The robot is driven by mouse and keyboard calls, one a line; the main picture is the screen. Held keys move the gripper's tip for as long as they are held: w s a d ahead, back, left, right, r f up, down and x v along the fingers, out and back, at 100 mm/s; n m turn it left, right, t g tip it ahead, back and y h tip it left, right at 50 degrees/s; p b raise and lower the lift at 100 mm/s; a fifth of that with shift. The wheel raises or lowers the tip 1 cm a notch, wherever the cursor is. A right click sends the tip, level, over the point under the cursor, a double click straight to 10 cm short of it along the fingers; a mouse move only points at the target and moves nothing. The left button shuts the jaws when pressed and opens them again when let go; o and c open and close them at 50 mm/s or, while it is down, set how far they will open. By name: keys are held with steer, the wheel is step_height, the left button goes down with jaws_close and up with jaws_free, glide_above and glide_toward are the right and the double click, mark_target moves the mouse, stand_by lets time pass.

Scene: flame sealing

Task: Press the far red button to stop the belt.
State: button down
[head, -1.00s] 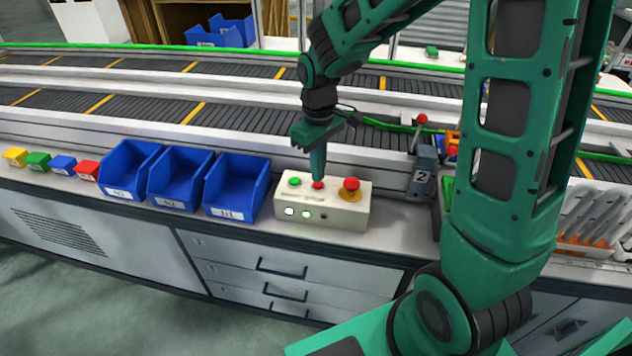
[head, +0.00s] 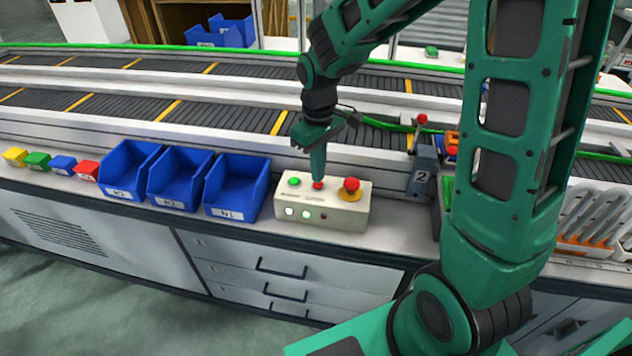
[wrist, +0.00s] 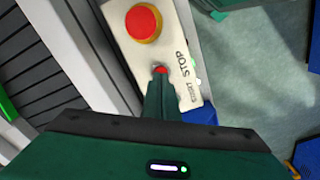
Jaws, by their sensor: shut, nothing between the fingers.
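The pale control box (head: 345,211) stands on the bench front with a green button (head: 294,181) at left. A small red button (head: 317,186) sits in the middle, and a large red mushroom button (head: 351,184) on a yellow base at right. My gripper (head: 318,177) is shut and empty, pointing down with its tips at the small red button. In the wrist view that button (wrist: 160,70) shows just past the fingertips, beside the word STOP. I cannot tell whether it is pressed down. The large button (wrist: 142,22) is clear of the fingers. The belt (head: 110,108) runs behind.
Blue bins (head: 237,188) stand left of the box, with small coloured blocks (head: 62,165) farther left. A grey lever unit marked 2 (head: 423,172) stands to the right. White and green lamps are lit on the box front.

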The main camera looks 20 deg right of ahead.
steer(key=shift+f, duration=0.7)
stand_by(0.3)
step_height(320, 180, up, 8)
stand_by(0.9)
stand_by(0.5)
steer(key=s+d+r+m, duration=0.1)
steer(key=s+d+m, duration=0.4)
steer(key=s+d, duration=0.3)
steer(key=s+d+r+m, duration=0.1)
steer(key=s+d+m, duration=0.5)
steer(key=s, duration=1.1)
steer(key=d, duration=0.3)
steer(key=shift+s+r+m, duration=0.2)
steer(key=shift+m, duration=0.1)
